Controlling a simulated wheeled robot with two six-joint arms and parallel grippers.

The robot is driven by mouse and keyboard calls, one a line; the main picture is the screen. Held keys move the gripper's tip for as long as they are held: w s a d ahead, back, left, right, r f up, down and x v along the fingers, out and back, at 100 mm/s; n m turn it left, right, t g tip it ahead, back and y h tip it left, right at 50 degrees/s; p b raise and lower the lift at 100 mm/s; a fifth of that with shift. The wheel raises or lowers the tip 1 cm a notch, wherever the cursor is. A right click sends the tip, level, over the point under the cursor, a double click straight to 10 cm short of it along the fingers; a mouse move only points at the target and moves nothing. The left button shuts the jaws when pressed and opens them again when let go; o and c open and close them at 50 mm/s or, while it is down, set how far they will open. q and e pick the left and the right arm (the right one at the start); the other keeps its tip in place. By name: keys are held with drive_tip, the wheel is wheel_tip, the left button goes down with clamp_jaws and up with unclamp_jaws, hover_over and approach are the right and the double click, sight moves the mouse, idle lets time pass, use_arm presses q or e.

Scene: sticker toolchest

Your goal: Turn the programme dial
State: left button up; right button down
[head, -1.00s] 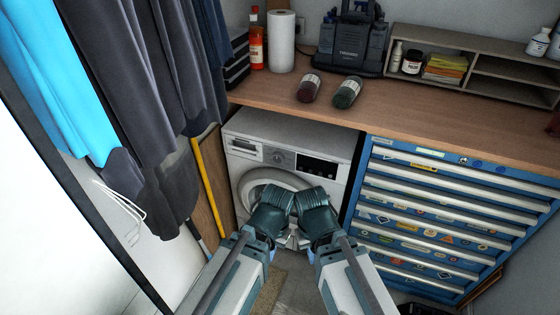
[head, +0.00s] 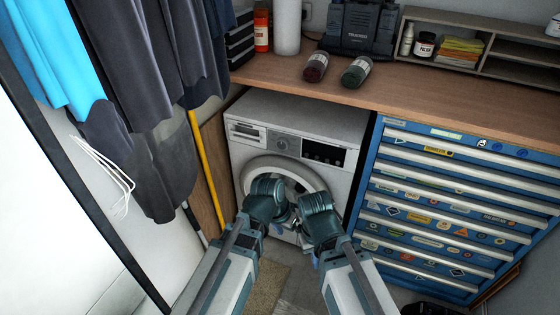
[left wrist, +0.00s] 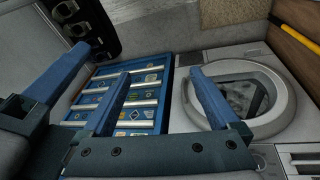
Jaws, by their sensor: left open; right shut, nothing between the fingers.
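The white washing machine (head: 300,110) stands under the worktop. Its round programme dial (head: 281,144) is in the middle of the front panel, between the detergent drawer (head: 247,132) and the dark display (head: 323,152). The dial is in clear sight in the head view. My left gripper (head: 278,229) is in front of the round door, below the dial and apart from it. In the left wrist view its two blue fingers (left wrist: 160,95) are spread with nothing between them. My right gripper (head: 314,258) is lower and to the right, shut and empty; its fingertips are mostly hidden by its wrist.
A blue drawer cabinet (head: 450,205) with stickers stands right of the machine. Dark clothes (head: 150,90) hang at left, with a yellow pole (head: 205,170) beside the machine.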

use_arm(q)
drive_tip(key=w+d+f+m+t+h+b, duration=0.1)
drive_tip(key=w+d+f+t+h+b, duration=0.3)
drive_tip(key=w, duration=0.4)
drive_tip(key=n+t+y+b, duration=0.1)
drive_tip(key=n+t+b, duration=0.2)
drive_tip(key=t+b, duration=1.15)
approach(281, 146)
drive_tip(key=w+r+g, duration=0.1)
drive_tip(key=w, duration=0.1)
drive_tip(key=w+d+r+g+b, duration=0.1)
drive_tip(key=w, duration=0.2)
drive_tip(key=w+d+r+g+b, duration=0.1)
drive_tip(key=w, duration=0.1)
drive_tip(key=shift+w+d, duration=0.25)
drive_tip(key=shift+w, duration=0.15)
use_arm(e)
wheel_tip(281, 146, down, 23)
drive_tip(key=shift+f, duration=0.15)
drive_tip(key=shift+d, duration=0.1)
use_arm(q)
drive_tip(key=c, duration=1.4)
